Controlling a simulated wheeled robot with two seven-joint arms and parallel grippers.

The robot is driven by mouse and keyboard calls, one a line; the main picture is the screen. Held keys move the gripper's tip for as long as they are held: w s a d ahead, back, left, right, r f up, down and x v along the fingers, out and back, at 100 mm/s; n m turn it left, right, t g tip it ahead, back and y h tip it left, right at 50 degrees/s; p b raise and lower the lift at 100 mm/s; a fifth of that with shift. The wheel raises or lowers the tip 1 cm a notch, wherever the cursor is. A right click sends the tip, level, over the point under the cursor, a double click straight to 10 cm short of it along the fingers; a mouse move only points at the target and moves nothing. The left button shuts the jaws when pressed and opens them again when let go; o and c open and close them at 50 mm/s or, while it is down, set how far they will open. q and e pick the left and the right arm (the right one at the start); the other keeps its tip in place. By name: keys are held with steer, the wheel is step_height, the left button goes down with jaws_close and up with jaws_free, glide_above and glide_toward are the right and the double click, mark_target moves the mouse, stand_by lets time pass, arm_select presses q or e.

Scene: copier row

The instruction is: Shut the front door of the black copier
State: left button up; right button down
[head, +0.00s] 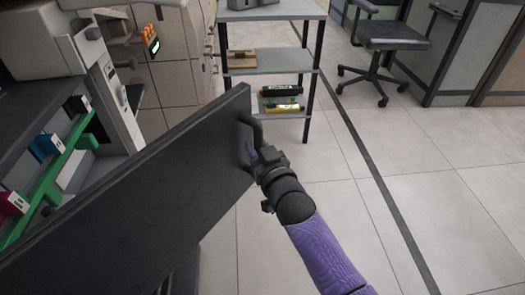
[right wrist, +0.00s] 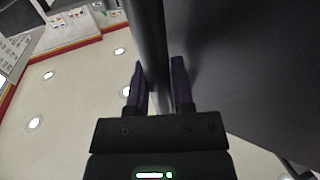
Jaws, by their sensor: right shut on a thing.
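The black copier's front door (head: 140,190) is a large dark panel that stands open, swung out across the left and middle of the head view. A dark bar handle (head: 251,122) is on its outer end. My right gripper (head: 256,158) is shut on the handle. In the right wrist view the fingers (right wrist: 158,88) sit on both sides of the handle bar (right wrist: 148,35), beside the dark door panel (right wrist: 250,70). The copier's open interior (head: 45,105) shows at the left, partly hidden behind the door. My left gripper is not in view.
Inside the copier are a green lever (head: 65,165) and coloured cartridges (head: 48,144). A grey shelf cart (head: 275,62) with boxes and cartridges stands beyond the door. An office chair (head: 385,45) and partitions are at the back right. The tiled floor at the right is clear.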

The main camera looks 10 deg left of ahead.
steer(key=c, duration=0.5)
jaws_free()
arm_select(q)
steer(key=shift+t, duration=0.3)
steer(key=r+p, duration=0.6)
steer(key=p, duration=0.1)
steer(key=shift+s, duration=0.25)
arm_select(e)
steer(key=v, duration=1)
